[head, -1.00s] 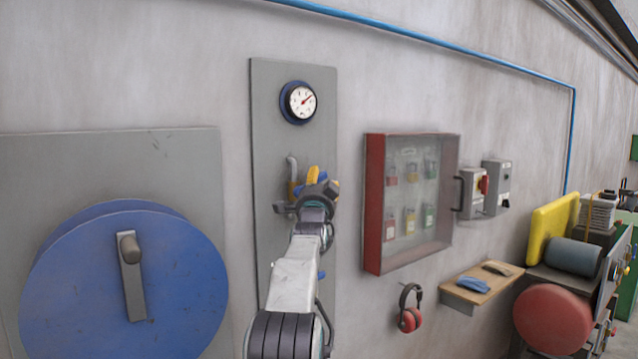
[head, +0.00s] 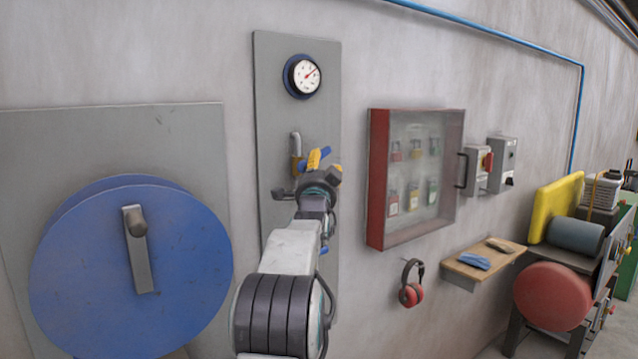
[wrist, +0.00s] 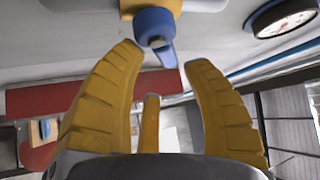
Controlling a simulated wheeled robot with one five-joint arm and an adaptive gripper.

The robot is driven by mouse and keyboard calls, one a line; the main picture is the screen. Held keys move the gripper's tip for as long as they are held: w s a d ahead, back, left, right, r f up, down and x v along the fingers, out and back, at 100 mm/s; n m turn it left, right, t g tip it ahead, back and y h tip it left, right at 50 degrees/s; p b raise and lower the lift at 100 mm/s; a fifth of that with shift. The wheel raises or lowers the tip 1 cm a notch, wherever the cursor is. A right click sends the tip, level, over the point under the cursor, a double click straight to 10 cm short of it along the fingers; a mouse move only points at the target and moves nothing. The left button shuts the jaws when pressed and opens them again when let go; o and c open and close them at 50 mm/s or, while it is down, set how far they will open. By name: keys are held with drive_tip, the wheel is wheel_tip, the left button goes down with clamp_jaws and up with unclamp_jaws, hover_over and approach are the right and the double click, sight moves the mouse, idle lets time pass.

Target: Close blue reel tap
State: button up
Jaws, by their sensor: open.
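The blue tap handle (wrist: 155,30) shows in the wrist view, mounted on a yellow-brass tap body (wrist: 195,6). In the head view the brass body (head: 296,168) sits on the grey wall panel (head: 268,100) below a gauge, with a bit of blue handle (head: 326,152) beside my fingers. My gripper (wrist: 163,55) has its yellow fingers spread apart. The handle's lower end reaches between the fingertips, and I see no clear contact. In the head view my gripper (head: 316,158) is in front of the panel and hides part of the tap.
A large blue reel (head: 90,270) with a grey crank is on the left. The round gauge (head: 302,76) is above the tap. A red-framed lock cabinet (head: 378,180) stands out from the wall on the right. Ear defenders (head: 410,290) and a small shelf (head: 462,268) are lower right.

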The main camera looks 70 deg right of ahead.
drive_tip(key=v, duration=0.7)
drive_tip(key=shift+c, duration=0.2)
idle(0.4)
